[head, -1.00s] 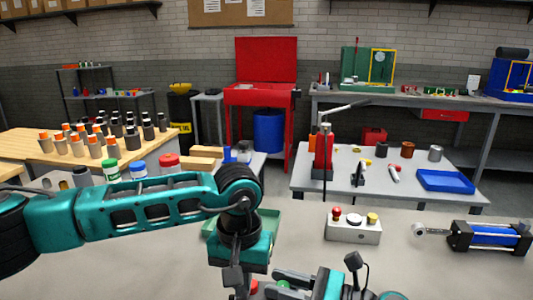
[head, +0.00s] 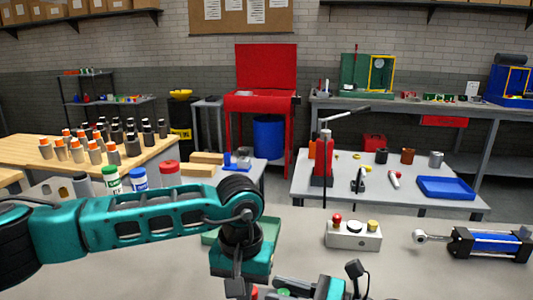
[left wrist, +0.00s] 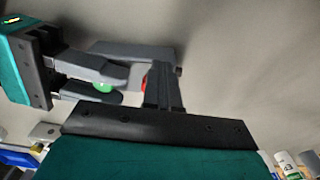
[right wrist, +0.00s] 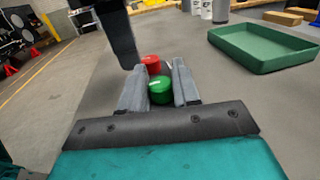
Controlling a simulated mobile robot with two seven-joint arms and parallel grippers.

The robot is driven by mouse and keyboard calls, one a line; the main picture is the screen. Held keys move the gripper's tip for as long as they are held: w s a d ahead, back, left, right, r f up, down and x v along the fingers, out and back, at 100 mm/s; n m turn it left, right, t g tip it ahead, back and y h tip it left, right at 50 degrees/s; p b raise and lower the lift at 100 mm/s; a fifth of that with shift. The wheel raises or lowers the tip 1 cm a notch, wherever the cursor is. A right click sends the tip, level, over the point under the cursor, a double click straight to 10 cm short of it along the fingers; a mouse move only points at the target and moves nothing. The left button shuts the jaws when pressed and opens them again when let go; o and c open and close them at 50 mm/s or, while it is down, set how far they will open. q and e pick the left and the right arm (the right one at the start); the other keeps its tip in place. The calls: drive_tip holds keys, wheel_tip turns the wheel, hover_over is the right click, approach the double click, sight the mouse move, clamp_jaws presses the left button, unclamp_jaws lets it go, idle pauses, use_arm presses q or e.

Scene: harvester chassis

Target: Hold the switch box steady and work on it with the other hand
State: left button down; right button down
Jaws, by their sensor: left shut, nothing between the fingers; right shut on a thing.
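The switch box shows mainly by its green button (right wrist: 160,90) and red button (right wrist: 152,64); its body is mostly hidden by the grippers. In the left wrist view, the green button (left wrist: 103,86) and a bit of the red button (left wrist: 144,88) show. My right gripper (right wrist: 160,80) is shut on the switch box, its fingers on either side of the green button. It comes from the right in the head view (head: 290,286). My left gripper (left wrist: 163,88) is shut and empty, pointing down beside the red button; whether it touches the button I cannot tell.
A green tray (right wrist: 262,48) lies on the bench near the grippers. Bottles (head: 139,180) stand beyond my left arm. The bench between is clear.

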use_arm(q)
drive_tip(key=shift+w+d, duration=0.15)
drive_tip(key=shift+w, duration=0.1)
use_arm(e)
drive_tip(key=shift+f, duration=0.1)
use_arm(q)
drive_tip(key=shift+d, duration=0.4)
use_arm(e)
drive_tip(key=shift+s+a, duration=0.1)
idle(0.5)
use_arm(q)
drive_tip(key=shift+s, duration=0.15)
drive_tip(key=shift+s+r, duration=0.1)
drive_tip(key=shift+s, duration=0.25)
drive_tip(key=shift+r, duration=2.9)
drive_tip(key=shift+a, duration=0.1)
drive_tip(key=shift+w+a+f, duration=0.1)
drive_tip(key=shift+f, duration=0.9)
drive_tip(key=shift+w+a+f, duration=0.1)
drive_tip(key=shift+w+f, duration=0.05)
drive_tip(key=shift+f, duration=0.9)
drive_tip(key=shift+w+a+f, duration=0.1)
drive_tip(key=shift+f, duration=0.9)
drive_tip(key=shift+w, duration=0.2)
